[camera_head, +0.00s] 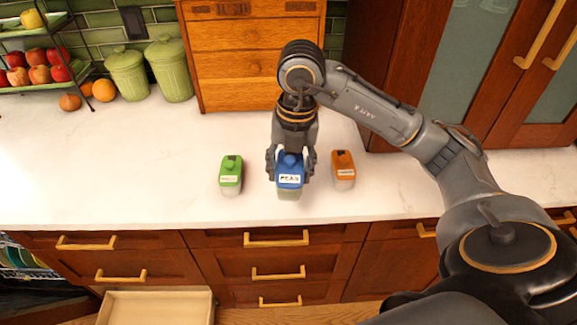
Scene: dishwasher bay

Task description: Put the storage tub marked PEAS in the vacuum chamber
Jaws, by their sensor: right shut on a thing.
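A storage tub with a blue lid (289,180) carries a white label that seems to read PEAS. My right gripper (290,172) comes down from above and is shut on this tub, with fingers on its left and right sides. The tub is upright near the front of the counter; I cannot tell whether it touches the counter. A green-lidded tub (231,174) stands to its left and an orange-lidded tub (343,169) to its right; their labels are too small to read. My left gripper is not in view. I see no vacuum chamber that I can identify.
The white counter (120,170) is clear left of the tubs. At the back stand a wooden drawer chest (250,65), green canisters (168,70) and a fruit rack (40,72). Below the counter, an open drawer (155,306) juts out, and dishes (25,258) show at left.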

